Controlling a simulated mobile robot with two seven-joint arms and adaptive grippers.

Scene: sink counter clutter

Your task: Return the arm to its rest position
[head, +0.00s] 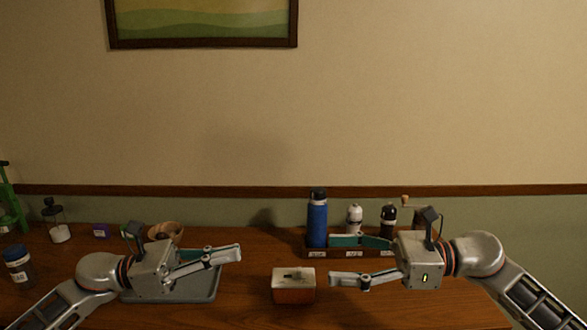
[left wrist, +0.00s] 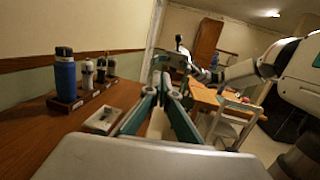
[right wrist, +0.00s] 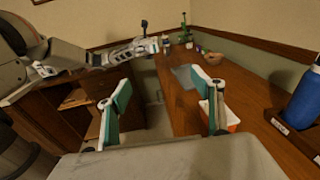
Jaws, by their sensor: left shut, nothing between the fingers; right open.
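My left gripper (head: 238,253) is shut and empty above the grey tray (head: 212,297), its fingers pointing right in the head view. Its fingers also show in the left wrist view (left wrist: 161,82). My right gripper (head: 334,260) is open and empty, pointing left, just right of the orange box with a white top (head: 294,291) and in front of the bottle rack. Its two spread fingers show in the right wrist view (right wrist: 162,82). Both grippers appear to be above the counter, touching nothing that I can make out.
A rack (head: 317,254) holds a blue bottle (head: 318,222), a white bottle (head: 354,220) and a dark bottle (head: 388,222). A brown bowl (head: 166,232), a purple box (head: 101,231) and jars stand at the left. Bare counter (head: 252,262) lies between tray and orange box.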

